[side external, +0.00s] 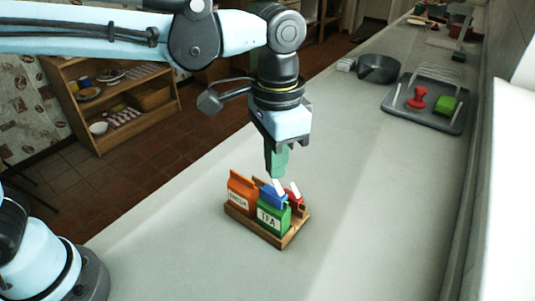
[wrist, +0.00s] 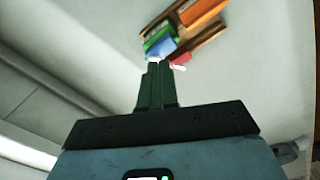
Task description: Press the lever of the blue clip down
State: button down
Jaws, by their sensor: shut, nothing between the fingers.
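The blue clip (side external: 271,199) sits at the top of the green TEA pack (side external: 270,219), with a white lever (side external: 278,186) standing up at a tilt. In the wrist view the blue clip (wrist: 161,48) shows just beyond my fingertips. My gripper (side external: 277,176) is shut and empty, pointing down just above the white lever. In the wrist view my shut green fingers (wrist: 153,66) overlap the near end of the clip, so I cannot tell whether they touch the lever.
An orange pack (side external: 239,193) and a red clip (side external: 294,199) with its own white lever stand close by in the wooden tray (side external: 262,233). The counter around the tray is clear. A dark pan (side external: 379,69) and a grey rack tray (side external: 403,112) stand farther back.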

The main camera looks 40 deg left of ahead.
jog(key=shift+f, duration=1.3)
jog(key=shift+r, duration=0.15)
dwell(0.4)
jog(key=shift+r, duration=3.4)
jog(key=shift+a, duration=0.4)
jog(key=s+a+f+n+t, duration=0.2)
jog(key=a+f+n+t, duration=0.1)
jog(key=a, duration=0.7)
jog(key=s+a+f+n+t, duration=0.2)
jog(key=a+f+n+t, duration=0.1)
jog(key=a, duration=0.7)
jog(key=shift+s+a+f+t, duration=0.2)
jog(key=shift+a+f+t, duration=0.2)
jog(key=shift+f+t, duration=0.25)
